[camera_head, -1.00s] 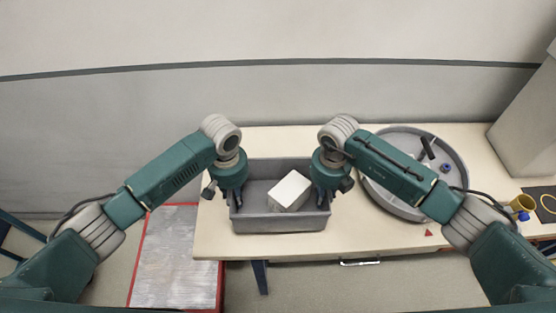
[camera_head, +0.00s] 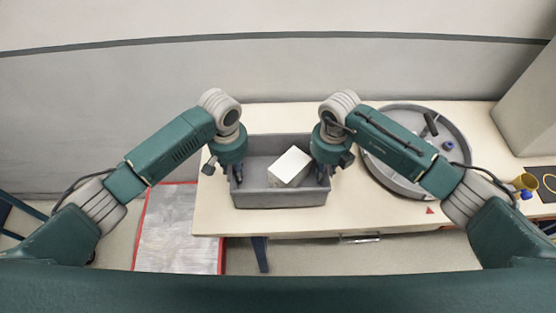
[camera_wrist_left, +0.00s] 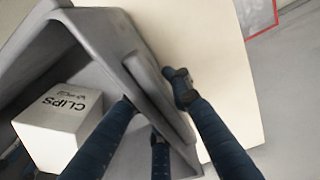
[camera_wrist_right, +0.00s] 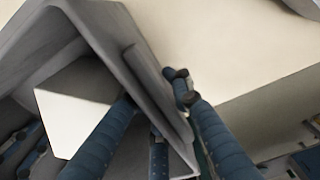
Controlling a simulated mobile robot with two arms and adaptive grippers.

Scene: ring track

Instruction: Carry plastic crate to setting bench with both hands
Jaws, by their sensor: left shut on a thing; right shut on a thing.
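The grey plastic crate (camera_head: 280,199) is upright over the left part of the cream bench; I cannot tell whether it rests on the top or hangs just above it. A white box (camera_head: 290,167) lies inside it, and the left wrist view shows the word CLIPS on this box (camera_wrist_left: 60,125). My left gripper (camera_head: 234,172) is shut on the crate's left wall, with fingers on both sides of the wall (camera_wrist_left: 150,85). My right gripper (camera_head: 324,170) is shut on the right wall, which also shows between its fingers in the right wrist view (camera_wrist_right: 140,75).
The cream bench (camera_head: 385,217) carries a round grey tray (camera_head: 378,176) right of the crate, with a dark handle and blue parts. A red-edged grey mat (camera_head: 180,230) lies on the floor at left. A wall is behind.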

